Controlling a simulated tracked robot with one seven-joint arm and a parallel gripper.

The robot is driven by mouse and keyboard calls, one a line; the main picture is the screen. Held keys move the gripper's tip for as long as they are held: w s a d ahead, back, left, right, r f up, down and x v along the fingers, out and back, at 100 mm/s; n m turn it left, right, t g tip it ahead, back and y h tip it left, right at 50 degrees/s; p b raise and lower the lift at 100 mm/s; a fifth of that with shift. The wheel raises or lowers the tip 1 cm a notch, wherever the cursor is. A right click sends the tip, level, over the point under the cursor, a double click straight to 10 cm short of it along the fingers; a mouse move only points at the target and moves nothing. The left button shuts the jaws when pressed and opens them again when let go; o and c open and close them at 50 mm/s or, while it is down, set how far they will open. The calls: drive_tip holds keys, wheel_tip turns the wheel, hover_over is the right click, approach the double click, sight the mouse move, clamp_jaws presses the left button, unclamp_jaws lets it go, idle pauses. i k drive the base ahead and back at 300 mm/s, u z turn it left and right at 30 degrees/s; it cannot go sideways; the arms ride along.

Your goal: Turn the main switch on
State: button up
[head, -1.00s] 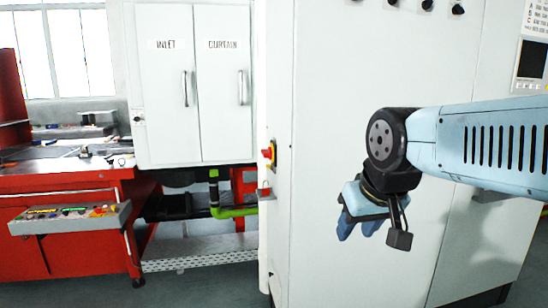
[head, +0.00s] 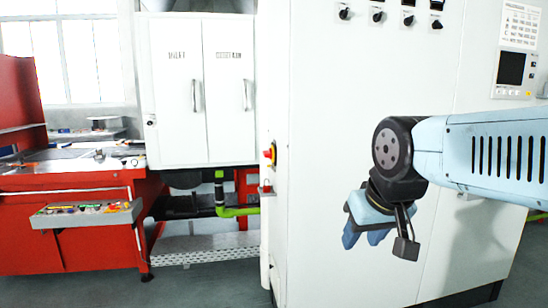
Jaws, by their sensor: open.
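A red rotary switch on a yellow plate (head: 269,153) sits on the narrow left side face of the large white cabinet (head: 330,110). It is seen nearly edge-on, so its setting cannot be told. My gripper (head: 364,236) hangs in front of the cabinet's broad face, to the right of and lower than the red switch in the picture. Its blue fingers point down, are apart and hold nothing I can see. No part of my arm covers the switch.
Several black knobs (head: 377,16) and a screen (head: 511,68) are high on the cabinet. White INLET and CURTAIN doors (head: 204,90) stand to the left. A red machine (head: 90,245) with a button panel (head: 85,213) is at far left. Grey floor lies between.

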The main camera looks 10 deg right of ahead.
sight(266, 154)
drive_tip(key=u, duration=0.15)
drive_tip(key=i, duration=0.9)
drive_tip(key=u, duration=1.6)
drive_tip(key=k, duration=0.65)
drive_tip(key=z, duration=0.6)
